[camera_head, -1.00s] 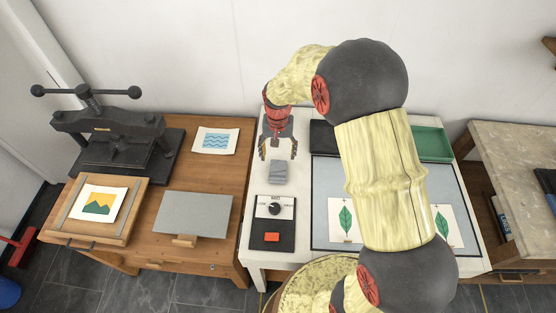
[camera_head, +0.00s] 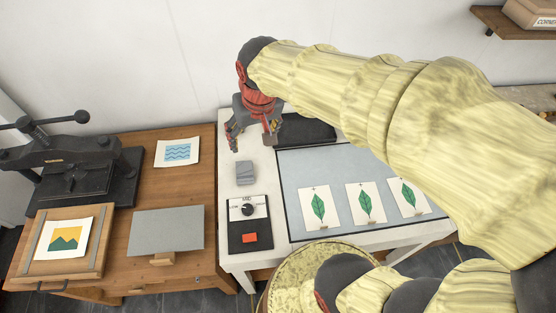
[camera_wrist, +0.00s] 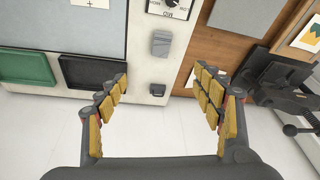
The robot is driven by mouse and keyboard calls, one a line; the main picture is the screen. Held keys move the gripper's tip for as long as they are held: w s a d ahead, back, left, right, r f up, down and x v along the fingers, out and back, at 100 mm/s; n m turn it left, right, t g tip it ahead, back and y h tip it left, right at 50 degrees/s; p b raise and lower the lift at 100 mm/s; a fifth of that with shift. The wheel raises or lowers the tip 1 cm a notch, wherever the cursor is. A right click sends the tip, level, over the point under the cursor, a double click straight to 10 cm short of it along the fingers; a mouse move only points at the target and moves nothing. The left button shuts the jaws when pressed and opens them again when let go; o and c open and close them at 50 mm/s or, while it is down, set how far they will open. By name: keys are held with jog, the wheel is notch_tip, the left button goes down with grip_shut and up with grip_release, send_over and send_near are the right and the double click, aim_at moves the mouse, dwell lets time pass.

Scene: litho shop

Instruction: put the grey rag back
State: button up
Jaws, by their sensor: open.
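The grey rag (camera_head: 245,173) looks like a small folded block lying on the white table, behind the dial box (camera_head: 249,222). In the wrist view the rag (camera_wrist: 161,43) lies beyond the fingertips, near the middle top. My gripper (camera_head: 252,141) is open and empty, behind and above the rag, apart from it. A black tray (camera_wrist: 88,72) and a green tray (camera_wrist: 25,67) sit on the table; in the head view my arm hides the green one.
A grey board with leaf prints (camera_head: 320,165) lies on the white table. On the wooden table (camera_head: 190,185) at left are a black press (camera_head: 75,160), a blue wave print (camera_head: 177,152), a grey plate (camera_head: 167,230) and a framed landscape print (camera_head: 65,240).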

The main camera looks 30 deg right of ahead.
jog(key=s+r+n+t, duration=0.1)
jog(key=s+r, duration=0.3)
jog(key=s, duration=0.8)
jog(key=shift+s+n+t, duration=0.2)
jog(key=shift+n+t, duration=0.2)
jog(key=shift+t, duration=0.2)
